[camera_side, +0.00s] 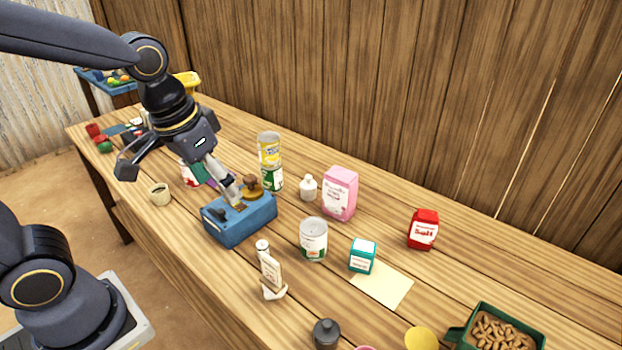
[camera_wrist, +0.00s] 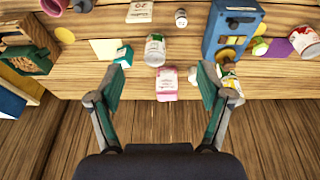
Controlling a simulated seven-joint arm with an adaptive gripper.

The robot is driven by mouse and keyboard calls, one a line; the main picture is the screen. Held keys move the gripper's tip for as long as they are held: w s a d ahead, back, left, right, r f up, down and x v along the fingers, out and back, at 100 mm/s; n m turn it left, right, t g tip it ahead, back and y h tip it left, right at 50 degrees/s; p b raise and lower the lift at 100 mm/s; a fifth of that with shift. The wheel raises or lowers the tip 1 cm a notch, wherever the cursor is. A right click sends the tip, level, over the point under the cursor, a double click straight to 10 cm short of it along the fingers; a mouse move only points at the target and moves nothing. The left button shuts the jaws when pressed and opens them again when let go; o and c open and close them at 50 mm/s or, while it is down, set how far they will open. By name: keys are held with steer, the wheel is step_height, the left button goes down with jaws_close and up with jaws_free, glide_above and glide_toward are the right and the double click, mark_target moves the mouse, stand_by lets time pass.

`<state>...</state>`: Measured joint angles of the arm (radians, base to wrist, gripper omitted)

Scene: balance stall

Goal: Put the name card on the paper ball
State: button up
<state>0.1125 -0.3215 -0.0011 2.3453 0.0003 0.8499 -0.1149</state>
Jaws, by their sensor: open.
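A small cream card with dark print (camera_side: 271,272), which looks like the name card, stands in a white base near the front of the table. It also shows at the top of the wrist view (camera_wrist: 140,13). I cannot make out a paper ball in either view. My gripper (camera_side: 176,172) is open, above the left part of the table near the blue balance (camera_side: 240,222), well away from the card. In the wrist view my fingers (camera_wrist: 160,76) are spread wide with nothing held between them; a pink box (camera_wrist: 166,85) shows beyond them.
A silver can (camera_side: 313,240), teal box (camera_side: 362,256), flat cream sheet (camera_side: 388,290), red salt box (camera_side: 423,230) and white bottle (camera_side: 308,188) stand about the table. Stacked cans (camera_side: 270,160) are behind the balance. A green tray of nuts (camera_side: 455,334) is at the right. A wooden wall runs behind.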

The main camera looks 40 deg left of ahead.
steer(key=s+a+r+t, duration=0.2)
steer(key=s+a+r, duration=0.1)
steer(key=s, duration=0.3)
steer(key=shift+r+t, duration=0.3)
steer(key=shift+r, duration=0.05)
